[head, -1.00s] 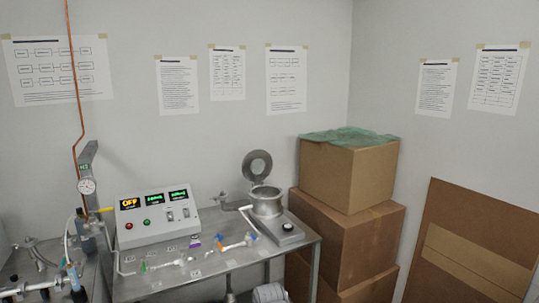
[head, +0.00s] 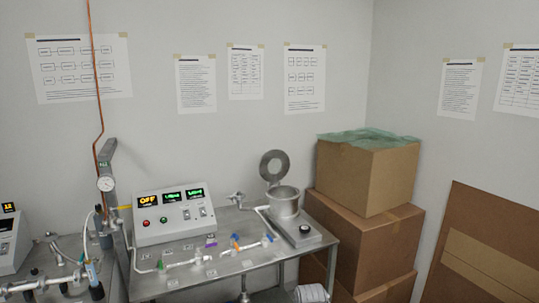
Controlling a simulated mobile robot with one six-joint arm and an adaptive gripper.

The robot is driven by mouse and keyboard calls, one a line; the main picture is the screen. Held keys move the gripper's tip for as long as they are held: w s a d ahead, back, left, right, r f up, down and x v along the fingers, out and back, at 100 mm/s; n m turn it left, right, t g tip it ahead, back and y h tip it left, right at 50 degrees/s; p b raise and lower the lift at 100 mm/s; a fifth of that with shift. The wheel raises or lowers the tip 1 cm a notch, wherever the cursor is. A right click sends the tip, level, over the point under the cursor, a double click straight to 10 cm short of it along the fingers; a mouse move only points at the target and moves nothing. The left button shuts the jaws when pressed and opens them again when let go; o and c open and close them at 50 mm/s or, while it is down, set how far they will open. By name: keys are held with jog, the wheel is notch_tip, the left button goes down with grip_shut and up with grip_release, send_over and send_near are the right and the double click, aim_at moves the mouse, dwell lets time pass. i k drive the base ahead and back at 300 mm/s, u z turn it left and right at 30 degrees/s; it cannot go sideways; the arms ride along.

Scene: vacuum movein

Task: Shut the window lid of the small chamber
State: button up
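The small chamber (head: 284,205) is a silvery round pot at the right end of the metal table in the head view. Its window lid (head: 274,160) is a grey ring with a round opening in its middle. The lid stands up, tilted open, at the back of the chamber rim. The chamber's top is uncovered. My gripper is not in this view.
A control box (head: 174,214) with lit displays, one reading OFF, stands left of the chamber on the metal table (head: 232,266). Valves with coloured handles (head: 250,244) lie in front. Stacked cardboard boxes (head: 365,215) stand close on the right. A copper pipe (head: 98,100) runs down the wall at left.

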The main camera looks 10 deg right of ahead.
aim_at(274, 180)
jog(key=z, duration=0.1)
jog(key=i, duration=1)
jog(key=u, duration=0.1)
